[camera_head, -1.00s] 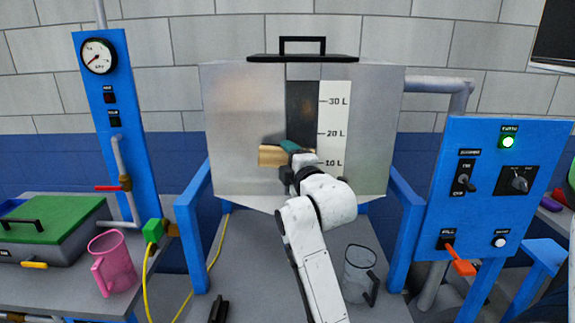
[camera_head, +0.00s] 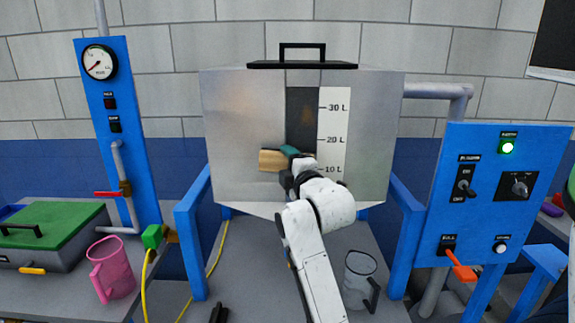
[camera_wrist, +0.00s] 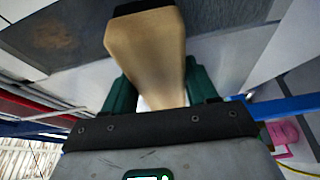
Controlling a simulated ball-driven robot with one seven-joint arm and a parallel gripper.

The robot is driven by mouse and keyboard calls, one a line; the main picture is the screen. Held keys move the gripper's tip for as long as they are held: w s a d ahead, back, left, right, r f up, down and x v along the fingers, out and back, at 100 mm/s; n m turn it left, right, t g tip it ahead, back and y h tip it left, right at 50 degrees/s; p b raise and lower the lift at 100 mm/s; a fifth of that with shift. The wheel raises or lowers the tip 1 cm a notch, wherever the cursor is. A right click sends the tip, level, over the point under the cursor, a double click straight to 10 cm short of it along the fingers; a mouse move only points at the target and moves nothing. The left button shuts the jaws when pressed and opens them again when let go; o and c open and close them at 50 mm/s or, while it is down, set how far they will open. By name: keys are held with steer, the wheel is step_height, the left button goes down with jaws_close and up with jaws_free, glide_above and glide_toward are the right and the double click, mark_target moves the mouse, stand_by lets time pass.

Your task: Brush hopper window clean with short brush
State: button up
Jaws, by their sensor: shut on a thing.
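The metal hopper (camera_head: 370,130) stands in the middle, with a dark upright window (camera_head: 302,110) beside a white litre scale (camera_head: 338,120). A brown smear shows on the dark window. My gripper (camera_head: 291,157) is in front of the window's lower part and shut on the short brush (camera_head: 271,160), whose tan wooden part sticks out to the left. In the wrist view the brush (camera_wrist: 147,50) sits between the green fingers of my gripper (camera_wrist: 152,88), with a dark end at the top near the window (camera_wrist: 45,40). Whether the bristles touch the window cannot be told.
A pink jug (camera_head: 112,268) and a green-lidded box (camera_head: 50,235) stand on the left table. Blue control panel (camera_head: 490,220) stands right; gauge post (camera_head: 120,150) left.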

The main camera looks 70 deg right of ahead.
steer(key=shift+w+d, duration=0.3)
steer(key=shift+d, duration=0.5)
steer(key=shift+s+d+p, duration=0.3)
steer(key=shift+s, duration=0.65)
steer(key=shift+s+d+p, duration=0.3)
steer(key=shift+s, duration=0.6)
steer(key=shift+s+d+r, duration=0.1)
steer(key=shift+s+d, duration=0.35)
steer(key=shift+s, duration=0.45)
steer(key=shift+s+d, duration=0.4)
steer(key=shift+s, duration=0.45)
